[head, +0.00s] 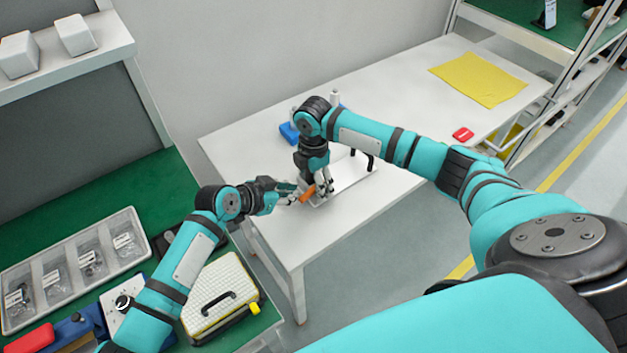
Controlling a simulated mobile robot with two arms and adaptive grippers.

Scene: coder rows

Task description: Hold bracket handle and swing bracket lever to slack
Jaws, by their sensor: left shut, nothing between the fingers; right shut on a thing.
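The bracket (350,178) is a pale plate lying on the white table, partly covered by my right arm.
A black handle (371,161) stands at the plate's far end. Behind are a blue object (289,132), a red item (463,134) and a yellow sheet (478,79). The green bench holds a compartment tray (14,318) and a cream case (213,290). The table's front right is clear.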

